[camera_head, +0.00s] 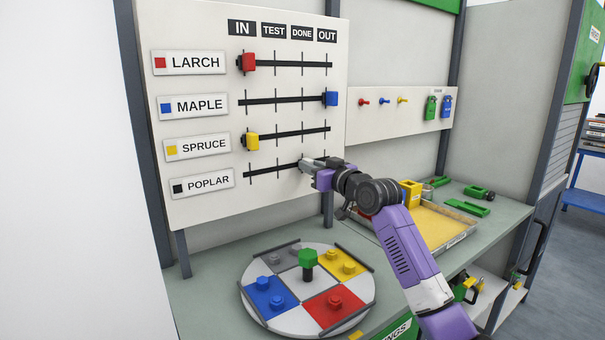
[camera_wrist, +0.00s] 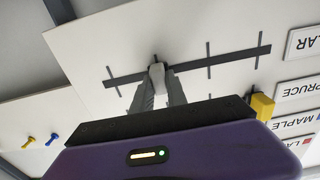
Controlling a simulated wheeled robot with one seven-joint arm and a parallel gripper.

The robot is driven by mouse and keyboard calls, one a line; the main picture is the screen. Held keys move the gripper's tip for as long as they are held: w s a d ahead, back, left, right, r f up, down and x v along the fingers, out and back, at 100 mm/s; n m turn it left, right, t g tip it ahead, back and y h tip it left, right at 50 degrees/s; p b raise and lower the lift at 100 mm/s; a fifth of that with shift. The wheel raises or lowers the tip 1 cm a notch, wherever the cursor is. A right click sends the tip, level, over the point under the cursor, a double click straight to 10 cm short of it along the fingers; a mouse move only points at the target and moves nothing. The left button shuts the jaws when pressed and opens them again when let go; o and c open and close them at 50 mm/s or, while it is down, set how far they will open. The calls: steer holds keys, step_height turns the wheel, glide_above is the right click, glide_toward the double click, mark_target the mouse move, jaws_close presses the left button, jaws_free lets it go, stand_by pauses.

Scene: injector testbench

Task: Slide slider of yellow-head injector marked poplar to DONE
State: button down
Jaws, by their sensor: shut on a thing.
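The poplar row (camera_head: 207,184) is the lowest on the white board, and its label has a black square. Its dark rail (camera_head: 262,172) runs under the IN, TEST, DONE and OUT columns. My gripper (camera_head: 306,163) is at this rail around the DONE column, shut on the poplar slider. In the wrist view my gripper (camera_wrist: 157,70) has its fingers together at the third tick from the label side. The spruce row's yellow slider (camera_head: 252,141) is at IN.
The red larch slider (camera_head: 248,62) is at IN and the blue maple slider (camera_head: 330,98) at OUT. Small red, blue and yellow pegs (camera_head: 402,99) are on a panel to the right. A round coloured turntable (camera_head: 250,313) stands on the bench below.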

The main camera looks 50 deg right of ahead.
steer(key=c, duration=1.3)
jaws_free()
steer(key=shift+s, duration=0.1)
steer(key=b+v, duration=0.1)
steer(key=v, duration=0.6)
steer(key=shift+s+a, duration=0.1)
steer(key=shift+s, duration=0.2)
